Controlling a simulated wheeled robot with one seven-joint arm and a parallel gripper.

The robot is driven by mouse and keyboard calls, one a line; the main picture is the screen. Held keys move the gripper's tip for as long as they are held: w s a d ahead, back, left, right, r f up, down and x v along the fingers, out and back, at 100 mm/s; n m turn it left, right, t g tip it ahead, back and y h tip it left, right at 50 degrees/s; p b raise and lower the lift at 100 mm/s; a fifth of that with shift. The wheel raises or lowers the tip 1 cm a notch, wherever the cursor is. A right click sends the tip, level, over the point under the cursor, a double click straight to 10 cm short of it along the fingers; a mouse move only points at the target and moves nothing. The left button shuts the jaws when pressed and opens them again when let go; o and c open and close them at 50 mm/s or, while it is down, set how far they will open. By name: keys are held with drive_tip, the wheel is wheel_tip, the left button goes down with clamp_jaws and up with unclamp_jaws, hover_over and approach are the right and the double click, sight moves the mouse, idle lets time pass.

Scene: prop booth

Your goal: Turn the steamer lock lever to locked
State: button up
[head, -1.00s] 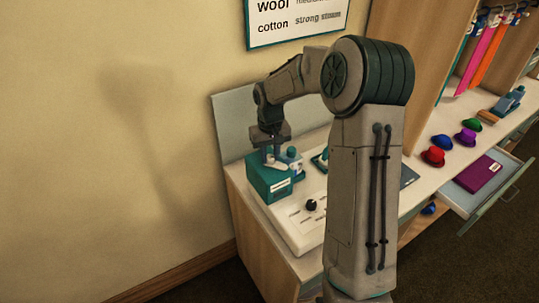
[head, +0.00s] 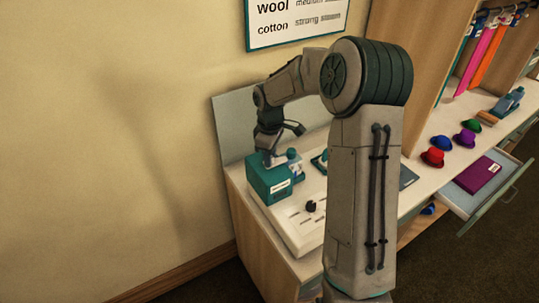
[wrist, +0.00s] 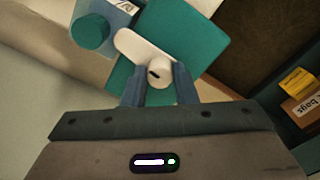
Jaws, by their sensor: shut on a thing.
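The steamer (head: 268,182) is a teal box with a white label on its front, at the left end of the counter. In the wrist view its teal top (wrist: 205,35) shows with the white lock lever (wrist: 140,46). The lever is a bar with a round hub that has a dark mark on it. My gripper (wrist: 158,84) is shut on the lever at the hub end, one blue finger on each side. In the head view my gripper (head: 273,160) is tilted over the steamer's top, and the lever is mostly hidden there.
A blue bottle with a teal cap (wrist: 92,30) stands close beside the steamer. A white panel with a black knob (head: 311,206) lies in front. Coloured hats (head: 433,158) and an open drawer (head: 490,190) are at the right. A wall stands close behind.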

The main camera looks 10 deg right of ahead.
drive_tip(key=shift+r+n, duration=0.1)
drive_tip(key=shift+n, duration=0.5)
drive_tip(key=o, duration=1)
wheel_tip(320, 180, up, 14)
drive_tip(key=shift+a+f+b, duration=0.1)
drive_tip(key=shift+b, duration=0.75)
drive_tip(key=shift+s, duration=0.1)
